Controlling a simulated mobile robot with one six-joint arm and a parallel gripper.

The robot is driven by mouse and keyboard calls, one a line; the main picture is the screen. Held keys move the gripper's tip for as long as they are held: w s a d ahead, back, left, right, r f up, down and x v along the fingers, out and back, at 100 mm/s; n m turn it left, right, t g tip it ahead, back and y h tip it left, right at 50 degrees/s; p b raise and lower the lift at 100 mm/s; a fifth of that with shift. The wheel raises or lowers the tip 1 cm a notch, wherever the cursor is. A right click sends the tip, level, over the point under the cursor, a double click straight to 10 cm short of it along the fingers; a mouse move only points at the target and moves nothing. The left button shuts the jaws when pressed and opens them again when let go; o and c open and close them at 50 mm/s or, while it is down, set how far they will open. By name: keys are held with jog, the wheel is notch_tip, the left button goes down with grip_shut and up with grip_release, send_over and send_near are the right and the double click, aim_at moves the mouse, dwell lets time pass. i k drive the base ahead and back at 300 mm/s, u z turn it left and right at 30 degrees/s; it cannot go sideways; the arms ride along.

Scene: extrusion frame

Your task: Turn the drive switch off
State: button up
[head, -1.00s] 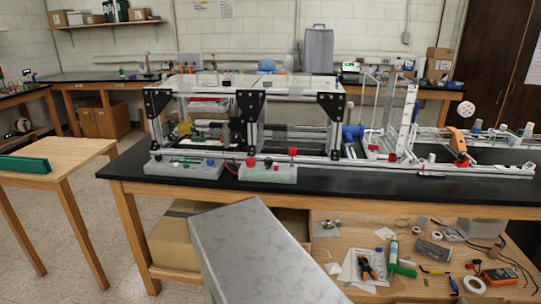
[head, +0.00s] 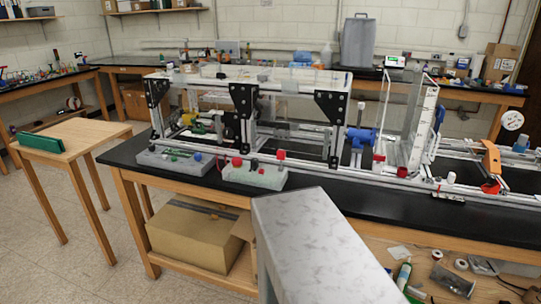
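The extrusion frame (head: 275,133), silver rails with black corner plates, stands on the black-topped bench. Two grey control boxes sit before it near the bench's front edge. The left control box (head: 170,161) carries small green, blue and red parts. The right control box (head: 252,178) carries a red knob (head: 237,162), a taller red-topped part (head: 281,155) and a small dark part (head: 254,164) between them. Which of these is the drive switch, and its position, I cannot tell at this size. My gripper is not in view.
A small wooden table (head: 85,137) with a green block (head: 40,143) stands left, across a floor gap. On the bench right of the frame are a clear upright panel (head: 422,125) and an orange part (head: 490,158). A cardboard box (head: 195,240) and loose tools lie below the bench.

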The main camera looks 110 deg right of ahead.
aim_at(255, 163)
jog(key=u, duration=0.4)
jog(key=k, duration=0.35)
jog(key=z, duration=1.7)
jog(key=i, duration=1)
jog(key=z, duration=0.15)
jog(key=k, duration=0.5)
